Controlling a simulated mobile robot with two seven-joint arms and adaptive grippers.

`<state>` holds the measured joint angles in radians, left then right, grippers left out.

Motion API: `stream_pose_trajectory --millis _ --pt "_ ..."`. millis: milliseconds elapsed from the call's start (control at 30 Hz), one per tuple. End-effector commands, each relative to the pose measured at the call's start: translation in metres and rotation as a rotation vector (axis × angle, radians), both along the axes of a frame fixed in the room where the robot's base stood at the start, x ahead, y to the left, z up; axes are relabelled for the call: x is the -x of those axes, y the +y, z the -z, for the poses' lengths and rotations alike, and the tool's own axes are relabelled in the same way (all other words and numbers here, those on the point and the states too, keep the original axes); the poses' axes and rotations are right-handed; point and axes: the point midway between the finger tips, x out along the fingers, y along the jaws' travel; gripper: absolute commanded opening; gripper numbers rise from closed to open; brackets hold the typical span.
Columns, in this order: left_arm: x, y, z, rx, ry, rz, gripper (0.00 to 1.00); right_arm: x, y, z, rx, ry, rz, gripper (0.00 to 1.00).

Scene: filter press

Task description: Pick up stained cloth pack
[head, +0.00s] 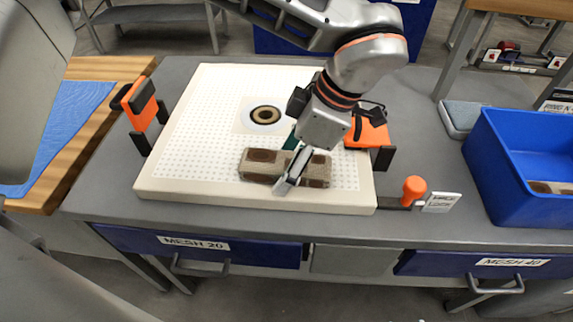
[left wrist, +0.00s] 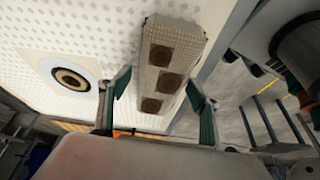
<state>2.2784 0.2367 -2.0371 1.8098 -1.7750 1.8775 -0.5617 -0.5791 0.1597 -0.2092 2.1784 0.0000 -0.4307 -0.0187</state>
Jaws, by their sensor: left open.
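The stained cloth pack (head: 258,165) is a beige-brown block with dark round stains. It lies on the white perforated press plate (head: 190,150) near its front edge. My left gripper (head: 292,170) is over the pack, with a finger in front of it and part of the pack hidden behind the gripper. In the left wrist view the pack (left wrist: 168,65) shows three dark round stains on its face. There the open left gripper (left wrist: 158,95) has one finger on each side of the pack, and gaps show between fingers and pack. My right gripper is not in view.
A ring-shaped port (head: 265,115) sits in the plate behind the pack. Orange-and-black clamps stand at the left (head: 140,106) and right (head: 370,135) of the plate. An orange knob (head: 414,187) is at the front right. A blue bin (head: 515,175) stands farther right.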

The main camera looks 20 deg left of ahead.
Motion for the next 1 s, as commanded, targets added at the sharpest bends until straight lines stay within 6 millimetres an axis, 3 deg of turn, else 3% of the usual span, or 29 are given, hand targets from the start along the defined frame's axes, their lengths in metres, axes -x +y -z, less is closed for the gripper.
stream_pose_trajectory --millis 100,267,667,867,1000 --pt "0.000 0.000 -0.002 0.000 -0.002 0.000 0.60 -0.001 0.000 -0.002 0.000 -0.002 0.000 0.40" --pt "0.000 0.000 -0.002 0.000 -0.002 0.000 0.19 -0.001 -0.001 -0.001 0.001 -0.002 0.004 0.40" --pt "0.000 0.000 -0.008 0.000 -0.003 0.000 0.19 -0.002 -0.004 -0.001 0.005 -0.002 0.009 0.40" --pt "-0.001 0.000 -0.045 0.000 -0.013 -0.001 0.19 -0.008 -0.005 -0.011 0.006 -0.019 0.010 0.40" --pt "-0.001 -0.001 -0.084 0.001 -0.017 -0.002 0.19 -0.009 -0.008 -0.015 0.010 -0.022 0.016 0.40"
